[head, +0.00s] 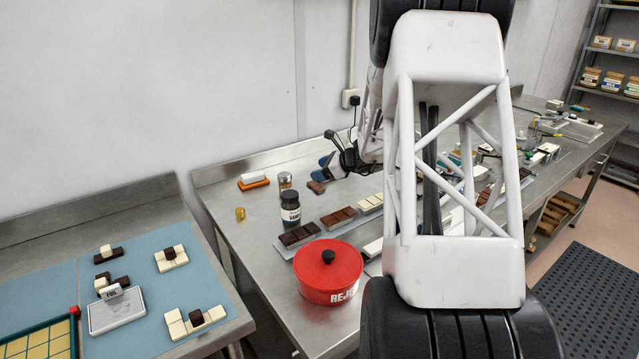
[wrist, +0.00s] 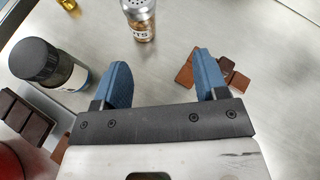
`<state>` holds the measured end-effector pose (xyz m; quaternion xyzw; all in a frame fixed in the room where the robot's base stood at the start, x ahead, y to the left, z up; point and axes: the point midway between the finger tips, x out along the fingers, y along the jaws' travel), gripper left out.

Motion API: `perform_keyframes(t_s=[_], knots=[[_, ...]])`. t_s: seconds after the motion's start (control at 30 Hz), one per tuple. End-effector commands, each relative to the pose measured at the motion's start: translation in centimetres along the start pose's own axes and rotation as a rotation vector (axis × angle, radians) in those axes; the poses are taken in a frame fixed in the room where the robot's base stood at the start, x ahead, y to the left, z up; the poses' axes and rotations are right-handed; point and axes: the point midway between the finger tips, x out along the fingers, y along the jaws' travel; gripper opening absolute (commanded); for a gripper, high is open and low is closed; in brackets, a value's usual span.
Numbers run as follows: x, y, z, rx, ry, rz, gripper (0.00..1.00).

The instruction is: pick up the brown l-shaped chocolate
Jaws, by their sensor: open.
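My gripper (wrist: 163,65) is open and empty, its two blue fingers spread above the steel table in the wrist view. Brown chocolate (wrist: 185,74) lies on the table around the right finger, with parts showing on both sides of it. The finger hides its middle, so I cannot tell its full outline or whether all the parts are one piece. In the head view, the brown chocolate (head: 316,187) lies just below and left of the gripper (head: 328,166), near the back of the table. I cannot tell whether the finger touches it.
A dark-capped jar (wrist: 37,62) stands left of the left finger. A shaker (wrist: 139,20) stands beyond the fingers. A red lidded pot (head: 329,272) and a tray of chocolate bars (head: 287,250) are nearer the front.

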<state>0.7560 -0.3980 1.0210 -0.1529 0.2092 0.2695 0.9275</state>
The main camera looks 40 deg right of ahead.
Motion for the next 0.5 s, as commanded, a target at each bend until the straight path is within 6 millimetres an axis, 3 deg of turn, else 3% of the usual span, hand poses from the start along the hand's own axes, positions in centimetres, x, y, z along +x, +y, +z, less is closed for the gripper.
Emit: perform_keyframes(t_s=[0.03, 0.2, 0.33, 0.5], knots=[[-0.1, -1.6, -1.6, 0.047, -0.011, -0.027, 0.67], [-0.7, -5.5, -5.5, 0.181, -0.052, -0.107, 0.67], [-1.0, -7.2, -7.2, 0.24, -0.073, -0.143, 0.67], [-1.2, -8.0, -8.0, 0.267, -0.083, -0.16, 0.67]])
